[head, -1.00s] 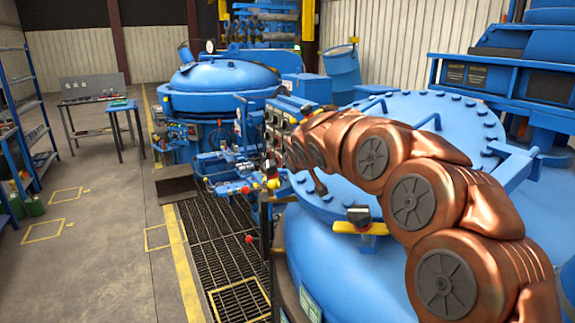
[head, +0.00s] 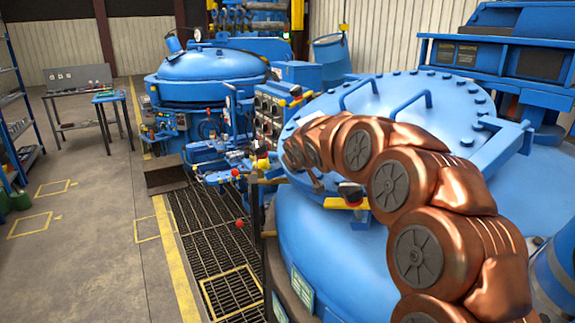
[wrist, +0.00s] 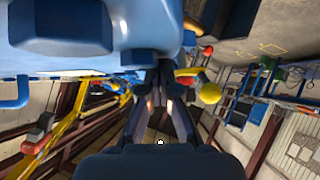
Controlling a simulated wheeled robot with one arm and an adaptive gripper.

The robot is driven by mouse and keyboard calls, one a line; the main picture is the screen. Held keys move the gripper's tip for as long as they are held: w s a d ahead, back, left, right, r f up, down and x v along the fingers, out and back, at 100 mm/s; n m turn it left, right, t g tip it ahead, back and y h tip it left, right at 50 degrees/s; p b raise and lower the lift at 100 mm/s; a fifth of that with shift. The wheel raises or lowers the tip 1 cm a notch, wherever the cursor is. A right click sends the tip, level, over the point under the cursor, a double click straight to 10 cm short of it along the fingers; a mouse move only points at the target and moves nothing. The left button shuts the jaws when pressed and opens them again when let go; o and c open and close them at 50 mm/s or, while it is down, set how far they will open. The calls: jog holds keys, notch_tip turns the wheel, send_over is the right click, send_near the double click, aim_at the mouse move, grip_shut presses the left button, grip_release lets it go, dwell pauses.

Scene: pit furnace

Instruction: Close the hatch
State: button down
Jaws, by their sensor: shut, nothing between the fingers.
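The hatch looks to be the round blue bolted lid (head: 385,95) of the near furnace, with bar handles on top, in the head view. It lies nearly level; I cannot tell whether it is fully seated, as my copper arm covers its front left part. In the wrist view my gripper (wrist: 165,78) is shut and empty, its dark fingers together just below a blue part (wrist: 150,58). I cannot tell whether they touch it. In the head view my gripper is hidden or too unclear beside the lid's left edge.
A control panel (head: 270,112) stands left of the lid. A black-and-red knob on a yellow bracket (head: 345,202) sits below its rim. A yellow ball (wrist: 210,93) is right of my fingers. A second furnace (head: 205,85) stands behind. Grating and open floor (head: 95,240) lie left.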

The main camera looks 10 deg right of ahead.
jog(key=shift+s+d+f, duration=0.1)
jog(key=shift+d+f, duration=0.15)
jog(key=shift+f, duration=0.5)
jog(key=s+a+r+b, duration=0.2)
jog(key=s+a+r, duration=0.1)
jog(key=s+r, duration=0.65)
jog(key=s+d+f+m+g, duration=0.1)
jog(key=s+f+g, duration=0.3)
jog(key=s+f, duration=0.4)
jog(key=s+d+f+m+g, duration=0.2)
jog(key=s+f, duration=0.6)
jog(key=s, duration=1.5)
jog(key=s+d+f+m+g, duration=0.1)
jog(key=s+f+g, duration=0.5)
jog(key=s, duration=0.9)
notch_tip(320, 180, down, 3)
jog(key=shift+s+d+f+m+g, duration=0.15)
jog(key=shift+m+g, duration=0.25)
jog(key=shift+m, duration=0.4)
